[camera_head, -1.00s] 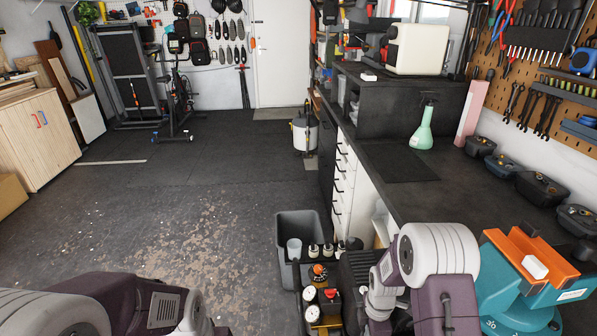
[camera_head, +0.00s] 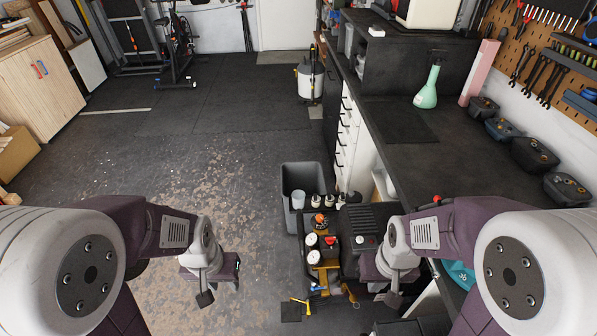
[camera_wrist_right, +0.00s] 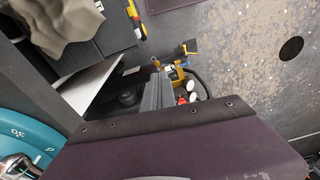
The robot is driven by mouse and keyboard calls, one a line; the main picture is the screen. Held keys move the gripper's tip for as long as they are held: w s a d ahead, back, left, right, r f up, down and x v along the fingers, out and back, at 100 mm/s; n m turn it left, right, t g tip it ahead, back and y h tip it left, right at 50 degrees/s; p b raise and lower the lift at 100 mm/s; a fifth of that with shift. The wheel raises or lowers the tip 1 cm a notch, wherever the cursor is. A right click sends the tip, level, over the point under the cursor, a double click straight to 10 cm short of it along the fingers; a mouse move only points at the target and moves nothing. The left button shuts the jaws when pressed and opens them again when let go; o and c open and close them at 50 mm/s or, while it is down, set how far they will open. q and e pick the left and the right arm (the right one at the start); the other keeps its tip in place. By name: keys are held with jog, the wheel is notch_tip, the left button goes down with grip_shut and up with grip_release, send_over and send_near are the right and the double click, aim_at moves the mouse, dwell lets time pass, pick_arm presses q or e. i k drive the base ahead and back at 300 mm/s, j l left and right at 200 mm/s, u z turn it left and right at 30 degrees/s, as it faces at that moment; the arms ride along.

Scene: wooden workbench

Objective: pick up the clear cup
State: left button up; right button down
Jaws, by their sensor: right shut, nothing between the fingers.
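A small pale, see-through cup (camera_head: 298,200) shows at the mouth of the grey bin (camera_head: 287,186) on the floor beside the bench. It looks like the clear cup; I cannot tell whether it is inside the bin or on something. My left gripper (camera_head: 205,298) hangs over the floor, left of and nearer than the bin; its jaw opening cannot be made out. My right gripper (camera_head: 391,299) is low by the bench front, right of the bin. It is shut and empty, apart from the cup. I cannot make out the cup in the right wrist view.
The black bench (camera_head: 440,165) with white drawers runs along the right, carrying a green flask (camera_head: 427,90). Open floor (camera_head: 190,190) lies left of the bin.

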aim_at(297, 197)
jog(key=i+j+z, duration=0.15)
jog(key=j, duration=0.8)
jog(key=j+z, duration=0.15)
jog(key=j, duration=0.85)
jog(key=i+j+z, duration=0.15)
jog(key=i+j, duration=0.4)
jog(key=i+j+z, duration=0.15)
jog(key=i+j, duration=0.35)
jog(key=j, duration=0.25)
